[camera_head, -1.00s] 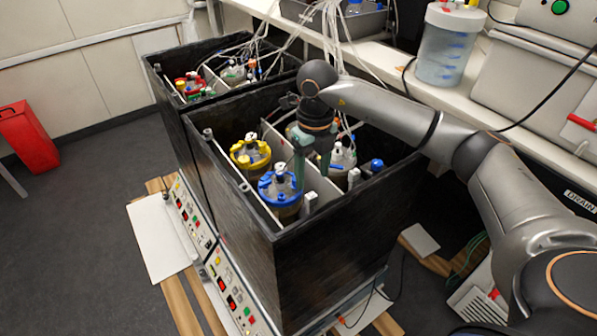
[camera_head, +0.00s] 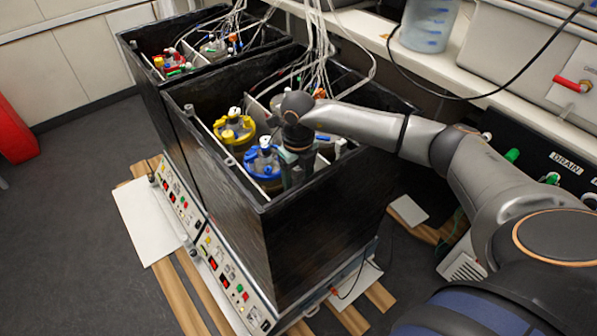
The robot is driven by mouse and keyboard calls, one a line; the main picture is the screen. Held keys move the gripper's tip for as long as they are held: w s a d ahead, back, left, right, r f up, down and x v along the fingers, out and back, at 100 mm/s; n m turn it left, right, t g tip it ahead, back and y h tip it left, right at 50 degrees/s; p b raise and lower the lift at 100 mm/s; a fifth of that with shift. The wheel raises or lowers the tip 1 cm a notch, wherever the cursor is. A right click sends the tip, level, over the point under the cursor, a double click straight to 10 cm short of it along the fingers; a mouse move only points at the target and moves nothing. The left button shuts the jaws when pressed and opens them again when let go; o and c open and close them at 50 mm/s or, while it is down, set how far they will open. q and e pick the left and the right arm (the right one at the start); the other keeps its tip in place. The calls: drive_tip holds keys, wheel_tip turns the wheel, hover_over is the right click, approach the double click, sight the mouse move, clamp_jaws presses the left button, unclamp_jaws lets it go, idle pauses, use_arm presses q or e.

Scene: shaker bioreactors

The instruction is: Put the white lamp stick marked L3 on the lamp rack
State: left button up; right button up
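My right gripper (camera_head: 294,172) points down into the front black box, beside the blue-lidded vessel (camera_head: 264,164). Its fingers are dark and partly hidden by the wrist and box wall, so I cannot tell whether they are open or hold anything. A small pale upright piece (camera_head: 341,148) shows just right of the gripper; it may be the top of a lamp stick. No L3 mark is readable. I cannot make out the lamp rack with certainty. My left gripper is not in view.
The front black box (camera_head: 283,240) has high walls around the gripper. A yellow-lidded vessel (camera_head: 235,128) stands behind the blue one. Tubes (camera_head: 318,50) hang over the box. A second box (camera_head: 150,98) adjoins it. A clear container (camera_head: 428,25) stands on the bench.

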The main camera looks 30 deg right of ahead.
sight(298, 167)
drive_tip(key=shift+f, duration=0.1)
drive_tip(key=shift+c, duration=0.4)
clamp_jaws()
idle(0.4)
drive_tip(key=shift+r+p, duration=0.5)
drive_tip(key=shift+r, duration=0.25)
drive_tip(key=shift+r+p, duration=0.5)
drive_tip(key=shift+r, duration=0.1)
drive_tip(key=shift+r+p, duration=0.5)
drive_tip(key=shift+r, duration=0.15)
